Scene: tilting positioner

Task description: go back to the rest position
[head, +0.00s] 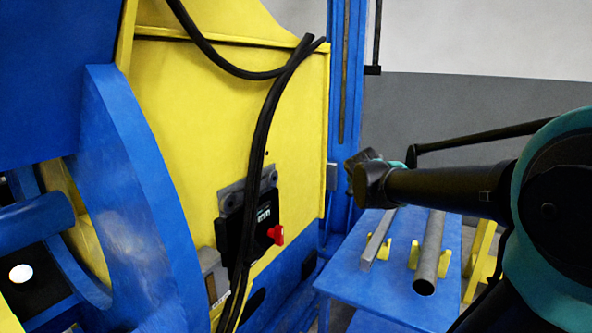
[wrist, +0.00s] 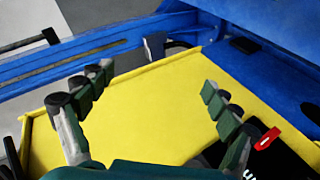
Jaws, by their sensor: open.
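My gripper (wrist: 155,95) is open in the wrist view, with its two fingers well apart and nothing between them. Behind the fingers is the yellow panel (wrist: 135,130) of the positioner. A black switch box with a red handle (head: 277,234) is mounted low on the yellow body. The red handle also shows in the wrist view (wrist: 267,139), to the right of the right finger and apart from it.
Black cables (head: 265,130) hang across the yellow body. A large blue ring (head: 130,190) stands at the left. A blue table (head: 345,283) under my arm bears a grey pipe (head: 430,255) and a grey bar (head: 377,238) on yellow supports. A blue column (head: 345,120) rises behind.

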